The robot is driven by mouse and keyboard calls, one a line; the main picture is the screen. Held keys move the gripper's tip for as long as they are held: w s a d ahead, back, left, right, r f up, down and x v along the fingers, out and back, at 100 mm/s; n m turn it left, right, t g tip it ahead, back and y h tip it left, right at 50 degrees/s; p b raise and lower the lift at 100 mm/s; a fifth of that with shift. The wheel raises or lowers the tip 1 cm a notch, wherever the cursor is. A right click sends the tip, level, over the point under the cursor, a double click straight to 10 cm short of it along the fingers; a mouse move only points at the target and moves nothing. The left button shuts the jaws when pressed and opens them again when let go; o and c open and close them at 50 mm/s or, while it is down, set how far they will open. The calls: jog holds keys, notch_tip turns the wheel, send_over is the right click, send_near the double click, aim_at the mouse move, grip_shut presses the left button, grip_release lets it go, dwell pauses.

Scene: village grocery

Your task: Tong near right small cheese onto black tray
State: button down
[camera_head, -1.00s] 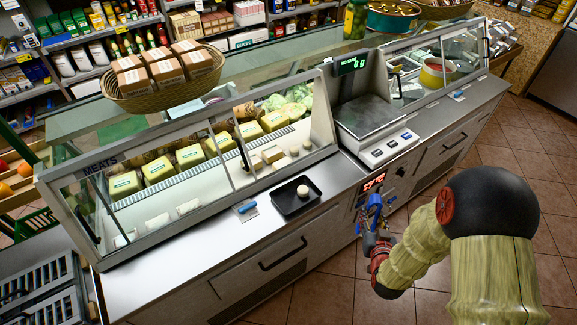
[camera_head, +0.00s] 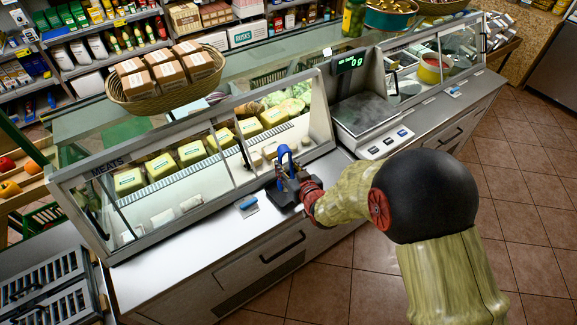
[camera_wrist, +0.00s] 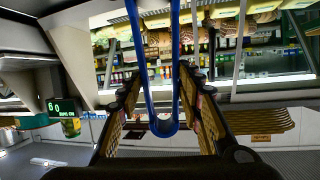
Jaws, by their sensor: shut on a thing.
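My gripper (camera_head: 286,180) is shut on blue tongs (camera_head: 284,153) above the black tray (camera_head: 276,202) on the counter. In the wrist view the tongs' rounded bend (camera_wrist: 163,127) sits between my two padded fingers. My gripper covers most of the tray and hides the small round cheese that a second ago lay on it. In the glass case, small pale cheeses (camera_head: 270,152) stand behind the tongs, partly hidden. Whether the tong tips touch anything is too small to tell.
The glass case (camera_head: 160,222) has a metal frame and sliding front panes, and yellow cheese blocks (camera_head: 191,153) inside. A scale (camera_head: 365,118) stands to the right.

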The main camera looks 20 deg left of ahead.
jog(key=shift+f+b, duration=1.45)
jog(key=shift+f, duration=1.4)
jog(key=c, duration=1.7)
grip_release()
jog(key=shift+o, duration=0.2)
notch_tip(320, 180, up, 10)
jog(key=p, duration=0.4)
jog(key=shift+p, duration=0.4)
